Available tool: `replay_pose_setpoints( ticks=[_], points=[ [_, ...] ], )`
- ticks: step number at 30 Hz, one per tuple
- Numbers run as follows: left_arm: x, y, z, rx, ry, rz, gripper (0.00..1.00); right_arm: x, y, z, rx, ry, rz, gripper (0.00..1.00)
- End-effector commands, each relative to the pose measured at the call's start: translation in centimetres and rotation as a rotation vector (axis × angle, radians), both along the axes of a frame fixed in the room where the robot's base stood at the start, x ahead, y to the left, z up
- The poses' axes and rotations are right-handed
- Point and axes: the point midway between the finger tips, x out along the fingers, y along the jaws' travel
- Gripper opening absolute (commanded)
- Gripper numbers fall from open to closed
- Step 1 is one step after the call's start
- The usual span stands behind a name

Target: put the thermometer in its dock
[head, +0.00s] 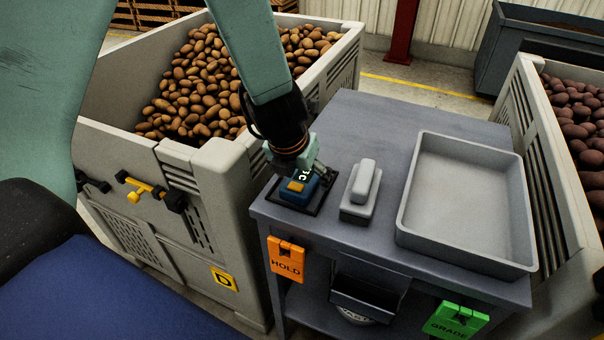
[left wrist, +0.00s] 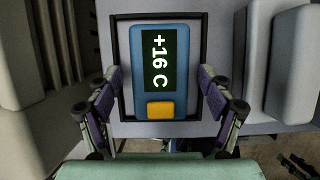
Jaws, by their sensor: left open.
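The thermometer (head: 299,187) is a blue block with an orange button and a dark display. In the left wrist view the thermometer (left wrist: 158,75) reads "+16 C". It lies face up inside a black-rimmed square (left wrist: 199,40), which looks like its dock, on the bench's near left corner; the square's rim also shows in the head view (head: 284,206). My left gripper (head: 308,176) is right over it, pointing down. In the left wrist view the gripper (left wrist: 160,88) is open, one finger on each side of the thermometer, with gaps between.
A pale grey block with a rounded top (head: 362,186) stands just right of the square. A large grey tray (head: 462,254) fills the bench's right side. Potato crates (head: 222,185) flank the bench (head: 370,120). Orange HOLD (head: 287,258) and green GRADE (head: 457,320) tags hang in front.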

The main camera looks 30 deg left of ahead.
Motion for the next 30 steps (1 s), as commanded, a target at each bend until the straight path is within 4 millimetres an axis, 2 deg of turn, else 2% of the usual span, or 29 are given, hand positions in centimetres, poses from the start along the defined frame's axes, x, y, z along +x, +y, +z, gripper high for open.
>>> replay_pose_setpoints(
  ticks=[18,24,30],
  points=[
    [-3.5,-0.2,9.1,0.0,-0.001,0.0,0.8,0.0,0.0,5.9,0.0,0.0,0.0,0.4],
    [-4.3,-0.2,10.8,0.0,-0.001,0.0,0.8,0.0,0.0,7.0,0.0,0.0,0.0,0.4],
    [-4.6,-0.2,11.3,0.0,0.0,0.0,0.8,0.0,0.0,7.3,0.0,0.0,0.0,0.4]
  ],
)
